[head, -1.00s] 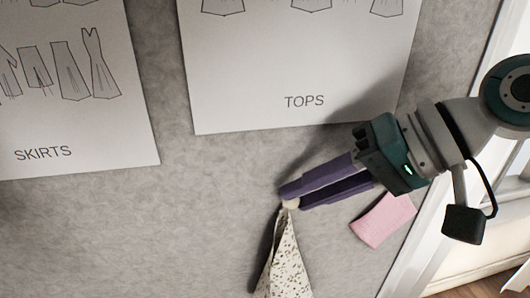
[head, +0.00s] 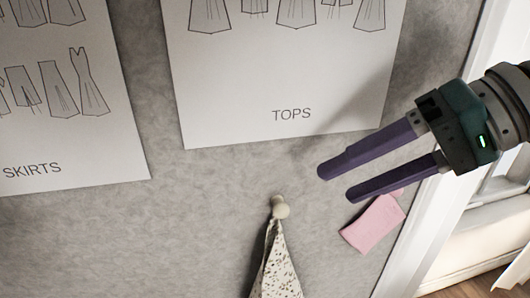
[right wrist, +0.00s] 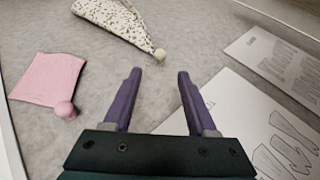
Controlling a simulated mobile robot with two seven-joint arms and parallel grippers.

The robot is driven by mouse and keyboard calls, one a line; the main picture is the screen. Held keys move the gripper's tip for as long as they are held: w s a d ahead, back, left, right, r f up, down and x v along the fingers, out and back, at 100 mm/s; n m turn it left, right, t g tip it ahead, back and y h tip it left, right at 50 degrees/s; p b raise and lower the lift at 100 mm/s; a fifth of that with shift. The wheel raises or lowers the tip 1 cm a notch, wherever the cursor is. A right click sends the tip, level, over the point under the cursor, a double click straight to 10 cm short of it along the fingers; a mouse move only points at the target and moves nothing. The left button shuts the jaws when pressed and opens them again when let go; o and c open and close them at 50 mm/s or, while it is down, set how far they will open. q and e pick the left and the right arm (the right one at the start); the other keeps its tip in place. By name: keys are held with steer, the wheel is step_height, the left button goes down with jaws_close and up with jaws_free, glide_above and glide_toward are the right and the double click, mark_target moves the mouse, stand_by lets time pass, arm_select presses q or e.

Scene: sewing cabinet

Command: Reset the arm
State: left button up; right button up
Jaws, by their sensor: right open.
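My right gripper (head: 334,184) is at the right in the head view, its two purple fingers apart with nothing between them. In the right wrist view its fingers (right wrist: 158,77) are also spread and empty. A speckled cream cloth (head: 276,262) hangs from a round pale knob (head: 280,208) on the wall, to the lower left of the fingertips and apart from them. The cloth also shows in the right wrist view (right wrist: 115,18), beyond the fingertips. My left gripper is in neither view.
A pink cloth (head: 373,223) hangs on the wall below the right gripper. Its knob (right wrist: 65,109) shows in the right wrist view. Paper posters marked TOPS (head: 290,75) and SKIRTS (head: 70,110) are on the grey wall. A white frame edge (head: 428,190) stands at the right.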

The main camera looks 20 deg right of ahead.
steer(key=s+a+n+g+h+p, duration=0.1)
steer(key=s+a+n+h+p, duration=0.25)
steer(key=s+p, duration=0.5)
steer(key=s+d+r+h+p, duration=0.5)
steer(key=s+r+p, duration=0.1)
steer(key=s+p, duration=0.25)
step_height(320, 180, up, 36)
steer(key=p, duration=3.5)
steer(key=shift+a+n+g, duration=0.25)
steer(key=shift+n+g, duration=0.05)
steer(key=shift+n, duration=0.05)
